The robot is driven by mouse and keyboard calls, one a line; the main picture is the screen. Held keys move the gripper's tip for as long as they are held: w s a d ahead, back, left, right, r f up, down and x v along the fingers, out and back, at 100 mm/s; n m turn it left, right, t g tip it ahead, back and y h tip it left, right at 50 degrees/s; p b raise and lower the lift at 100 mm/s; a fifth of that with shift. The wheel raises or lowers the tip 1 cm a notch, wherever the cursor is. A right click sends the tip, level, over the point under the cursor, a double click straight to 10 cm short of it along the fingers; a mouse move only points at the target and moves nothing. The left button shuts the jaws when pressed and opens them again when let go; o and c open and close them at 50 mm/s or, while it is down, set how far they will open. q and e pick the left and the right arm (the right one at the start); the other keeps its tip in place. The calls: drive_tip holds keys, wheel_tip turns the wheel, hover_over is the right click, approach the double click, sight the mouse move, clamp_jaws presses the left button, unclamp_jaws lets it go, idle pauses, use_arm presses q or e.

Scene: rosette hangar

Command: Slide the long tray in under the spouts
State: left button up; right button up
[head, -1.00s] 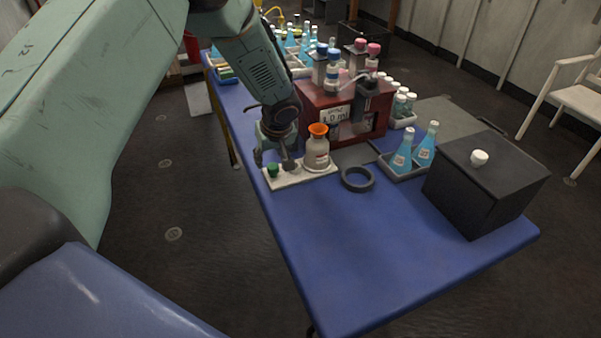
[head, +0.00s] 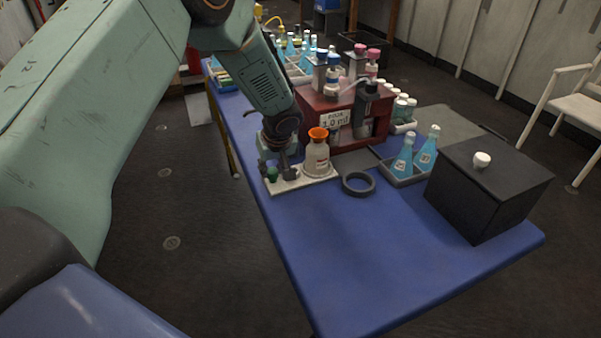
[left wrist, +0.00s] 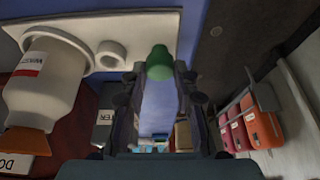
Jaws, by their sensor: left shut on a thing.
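The long white tray (head: 306,184) lies on the blue table in front of the red dispenser (head: 325,105), whose label reads 1.0 ml. A white bottle with an orange cap (head: 317,155) stands upright in the tray. A green knob (left wrist: 159,62) is at the tray's end; it also shows in the head view (head: 272,174). My left gripper (head: 277,170) reaches down over that end and is shut on the knob. In the left wrist view, the tray (left wrist: 140,25) also has a small empty ring. The dispenser's spouts are too small to make out. My right gripper is out of view.
A dark ring (head: 358,183) lies just right of the tray. Blue bottles stand in a grey tray (head: 405,179), with a black box (head: 485,190) farther right. Several bottles stand behind the dispenser. The table's near part is clear.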

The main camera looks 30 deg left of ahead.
sight(322, 154)
use_arm(q)
drive_tip(key=shift+c, duration=0.3)
drive_tip(key=shift+w+d+p, duration=0.45)
drive_tip(key=shift+w+d, duration=0.4)
drive_tip(key=shift+w, duration=0.15)
drive_tip(key=shift+w+d+f, duration=0.1)
drive_tip(key=shift+w+d, duration=0.95)
drive_tip(key=shift+w, duration=0.2)
drive_tip(key=shift+w+d+b, duration=0.35)
drive_tip(key=shift+w+d, duration=0.6)
drive_tip(key=shift+w, duration=0.15)
drive_tip(key=shift+w+d+b, duration=0.7)
drive_tip(key=shift+w+d, duration=0.2)
drive_tip(key=shift+w, duration=0.15)
drive_tip(key=shift+w+d+b, duration=0.75)
drive_tip(key=shift+w+b, duration=0.15)
drive_tip(key=o, duration=0.8)
drive_tip(key=shift+o, duration=0.2)
